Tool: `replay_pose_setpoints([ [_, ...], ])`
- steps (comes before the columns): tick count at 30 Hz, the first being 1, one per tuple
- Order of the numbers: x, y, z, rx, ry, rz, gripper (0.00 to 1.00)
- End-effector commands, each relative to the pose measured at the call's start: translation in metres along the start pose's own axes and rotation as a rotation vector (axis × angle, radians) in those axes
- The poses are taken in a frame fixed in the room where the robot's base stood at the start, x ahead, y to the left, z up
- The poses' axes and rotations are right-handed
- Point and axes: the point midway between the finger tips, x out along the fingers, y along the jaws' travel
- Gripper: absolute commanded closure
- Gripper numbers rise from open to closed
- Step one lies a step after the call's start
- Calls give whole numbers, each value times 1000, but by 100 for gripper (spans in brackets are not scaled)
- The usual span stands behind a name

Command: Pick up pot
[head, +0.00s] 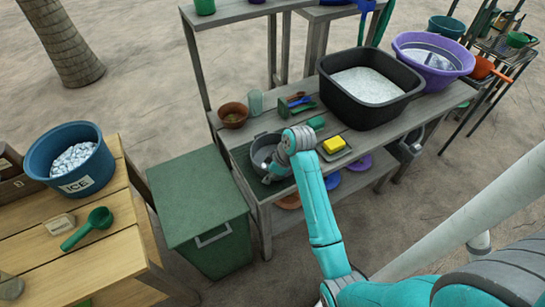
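A grey metal pot (259,149) stands upright near the front left end of the grey wooden table (405,121). My gripper (270,178) is at the pot's front right side, pointing down and to the left, with its tip low by the pot's near rim. My wrist and gripper hide the pot's right part. The fingers are small and dark here, so I cannot tell whether they are open or shut, or whether they touch the pot.
Behind the pot are a brown bowl (233,115) and a clear glass (256,102). A yellow sponge on a tray (334,154) lies to the right, near a black tub (370,85). A green bin (198,210) stands left of the table.

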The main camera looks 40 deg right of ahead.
Motion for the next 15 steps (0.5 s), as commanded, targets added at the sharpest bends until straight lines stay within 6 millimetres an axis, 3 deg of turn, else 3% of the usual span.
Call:
replay_pose_setpoints([
  [1, 0, 0, 0, 0, 0, 0, 68],
  [5, 0, 0, 0, 0, 0, 0, 100],
  [15, 0, 0, -1, -1, 1, 1, 100],
])
